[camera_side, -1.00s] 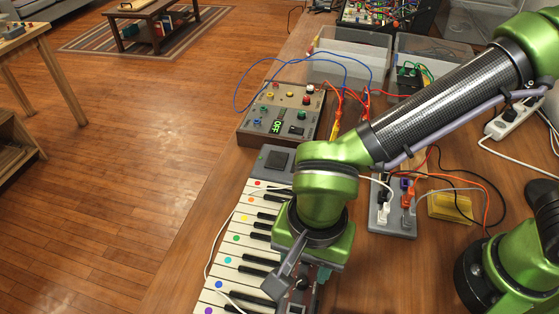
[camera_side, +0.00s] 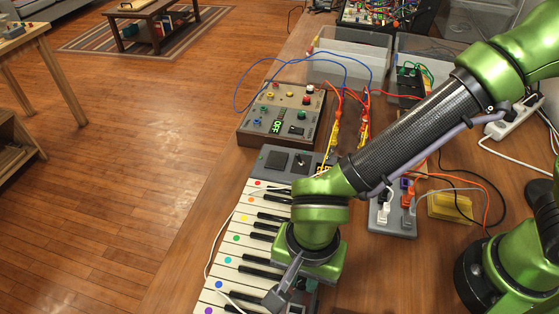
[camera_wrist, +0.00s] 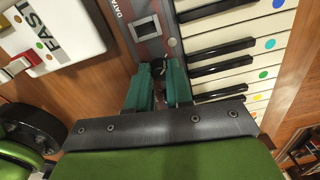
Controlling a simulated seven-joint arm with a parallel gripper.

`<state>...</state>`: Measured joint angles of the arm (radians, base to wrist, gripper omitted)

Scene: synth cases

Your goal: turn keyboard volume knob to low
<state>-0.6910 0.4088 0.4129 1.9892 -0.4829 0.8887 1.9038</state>
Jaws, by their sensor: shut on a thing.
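The keyboard (camera_side: 243,240) lies along the table's left edge in the side view, with colored dots on its white keys. Its white and black keys (camera_wrist: 230,48) and grey control panel (camera_wrist: 133,12) also show in the wrist view. My gripper (camera_wrist: 160,82) points down at the panel, its two teal fingers close together. They are shut on a small dark knob (camera_wrist: 159,71), mostly hidden between the fingertips. Its pointer direction cannot be read. In the side view my wrist covers the knob and most of the fingers.
A square button (camera_wrist: 145,28) sits on the panel near the fingers. A white box marked FAST (camera_wrist: 60,35) with a red switch stands beside the keyboard.

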